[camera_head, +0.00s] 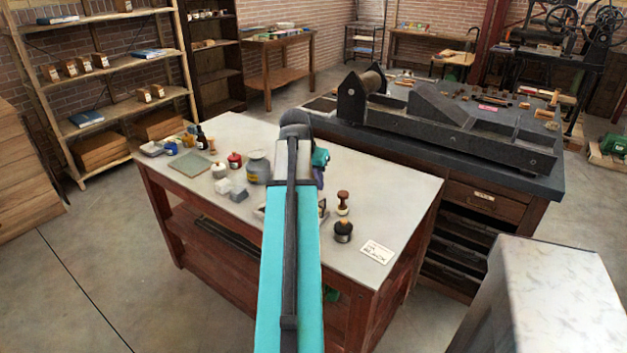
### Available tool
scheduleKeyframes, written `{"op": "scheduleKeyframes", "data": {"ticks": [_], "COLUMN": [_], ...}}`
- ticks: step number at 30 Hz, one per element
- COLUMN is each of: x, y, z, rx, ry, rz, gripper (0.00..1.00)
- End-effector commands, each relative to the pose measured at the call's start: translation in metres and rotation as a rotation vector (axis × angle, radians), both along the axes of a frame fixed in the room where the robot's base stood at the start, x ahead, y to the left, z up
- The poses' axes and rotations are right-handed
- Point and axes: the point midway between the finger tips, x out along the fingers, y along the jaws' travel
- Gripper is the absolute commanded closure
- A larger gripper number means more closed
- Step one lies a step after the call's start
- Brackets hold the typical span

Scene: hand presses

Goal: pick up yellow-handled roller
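A small yellow item (191,130) lies near the back left of the light-topped table (250,128). It may be the yellow handle of a roller, but it is too small to tell. My teal arm reaches from the bottom centre over the middle of this table. Its far end hides part of the tabletop, and my gripper is not visible behind it.
The table holds a green-grey plate (189,163), a dark bottle (201,138), a red jar (234,161), a grey jar (258,167), a wooden-handled stamp (343,203), a black jar (343,232) and a white card (376,252). A dark press (440,118) stands behind right.

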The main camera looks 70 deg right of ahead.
Motion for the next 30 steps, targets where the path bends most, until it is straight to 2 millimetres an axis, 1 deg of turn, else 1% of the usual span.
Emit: {"op": "scheduleKeyframes", "data": {"ticks": [16, 20, 23, 25, 28, 30], "x": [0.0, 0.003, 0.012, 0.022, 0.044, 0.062], "y": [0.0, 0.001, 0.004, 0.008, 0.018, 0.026], "z": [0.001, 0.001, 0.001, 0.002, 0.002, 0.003], "rx": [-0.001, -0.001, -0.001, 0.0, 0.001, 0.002], "ry": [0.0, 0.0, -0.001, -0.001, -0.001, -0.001], "rz": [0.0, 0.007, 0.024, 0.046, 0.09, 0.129], "gripper": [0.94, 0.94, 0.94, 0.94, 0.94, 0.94]}}
